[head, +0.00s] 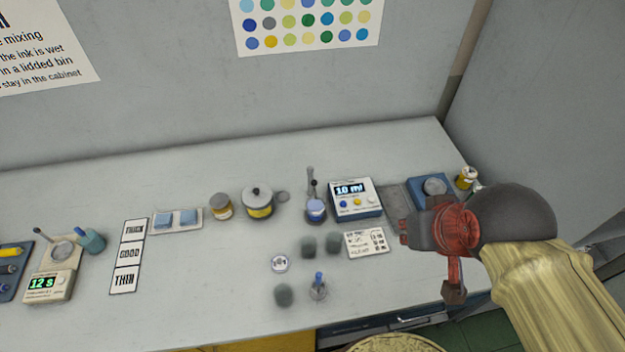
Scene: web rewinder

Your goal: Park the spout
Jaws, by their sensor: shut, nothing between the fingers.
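A small dispenser stand (316,215) with a blue-labelled pot and an upright grey post (310,178) stands mid-bench in the head view. A thin dark-tipped rod rises by the post; I cannot tell which part is the spout or how it is turned. Beside it, a blue and white control box (358,199) shows "10 ml". My gripper (404,232) is at the right, shut and empty, its fingers pointing left. It is right of the printed card (366,242) and clear of the dispenser. My gripper and arm hide part of the bench's right side.
Several dark round pads (308,245) lie in front of the dispenser, near a small cup with a blue-topped tool (318,288). A lidded can (258,203) and jar (221,206) stand left. A blue scale-like device (432,190) stands behind my gripper.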

